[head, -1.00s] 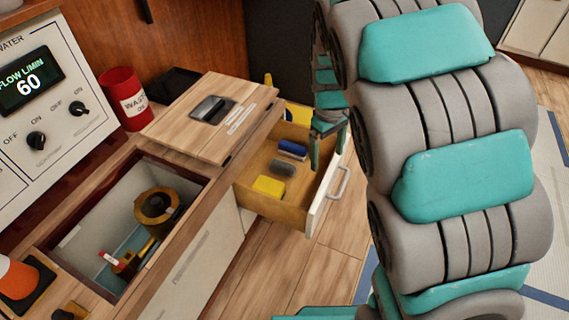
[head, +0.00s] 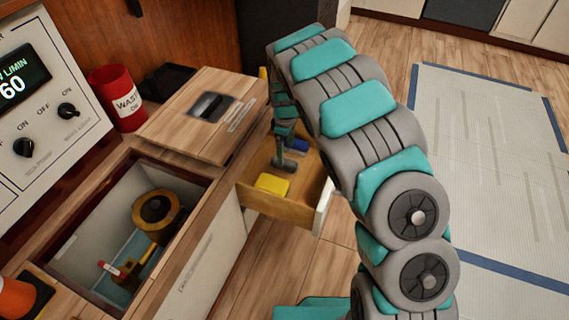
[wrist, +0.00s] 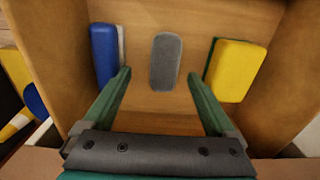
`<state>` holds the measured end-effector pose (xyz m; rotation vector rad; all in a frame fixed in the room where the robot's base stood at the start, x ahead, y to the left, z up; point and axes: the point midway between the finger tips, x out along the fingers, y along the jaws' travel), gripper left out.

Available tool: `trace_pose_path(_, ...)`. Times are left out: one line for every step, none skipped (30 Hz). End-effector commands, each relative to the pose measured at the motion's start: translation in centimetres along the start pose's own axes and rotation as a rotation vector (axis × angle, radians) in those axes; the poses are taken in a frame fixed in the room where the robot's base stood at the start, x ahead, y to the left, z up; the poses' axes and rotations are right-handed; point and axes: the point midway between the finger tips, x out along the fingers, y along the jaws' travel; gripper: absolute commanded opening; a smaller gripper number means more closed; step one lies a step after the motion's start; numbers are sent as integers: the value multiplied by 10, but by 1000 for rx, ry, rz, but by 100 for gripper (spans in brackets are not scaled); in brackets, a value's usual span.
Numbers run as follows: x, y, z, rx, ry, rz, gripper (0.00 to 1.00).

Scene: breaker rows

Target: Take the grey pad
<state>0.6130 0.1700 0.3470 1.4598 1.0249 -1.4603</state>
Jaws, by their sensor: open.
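The grey pad (wrist: 165,61) lies flat on the drawer floor in the wrist view, between a blue block and a yellow block. In the head view the grey pad (head: 284,165) shows partly at the tip of my gripper (head: 279,150). In the wrist view my gripper (wrist: 164,88) is open and empty, its two green fingers either side of the pad's near end.
The blue block (wrist: 104,54) and the yellow block (wrist: 236,70) lie left and right of the pad in the open wooden drawer (head: 262,205). The drawer walls stand close around. A counter with a sunken bin (head: 85,240) and a red can (head: 118,98) is to the left.

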Motion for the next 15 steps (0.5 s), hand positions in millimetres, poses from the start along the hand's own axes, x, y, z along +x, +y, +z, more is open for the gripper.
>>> trace_pose_path(3,0,0,0,0,0,91)
trace_pose_path(5,-1,0,0,0,1,91)
trace_pose_path(8,-1,0,1,0,1,91)
trace_pose_path(11,-2,0,1,0,1,91)
trace_pose_path(14,-3,-1,2,0,1,91)
trace_pose_path(20,-5,-1,1,-1,-1,91)
trace_pose_path(25,-6,-1,1,-2,-1,91)
trace_pose_path(30,-8,-1,0,-3,-2,91)
trace_pose_path(36,-9,-1,1,-4,-4,91)
trace_pose_path(41,-8,-1,2,-3,-5,91)
trace_pose_path(45,-8,-1,2,-3,-4,91)
trace_pose_path(49,-8,-1,2,-2,-3,91)
trace_pose_path(51,-8,-1,1,-1,-2,91)
trace_pose_path(52,-7,-1,1,-1,-1,91)
trace_pose_path(53,-7,-2,1,0,0,91)
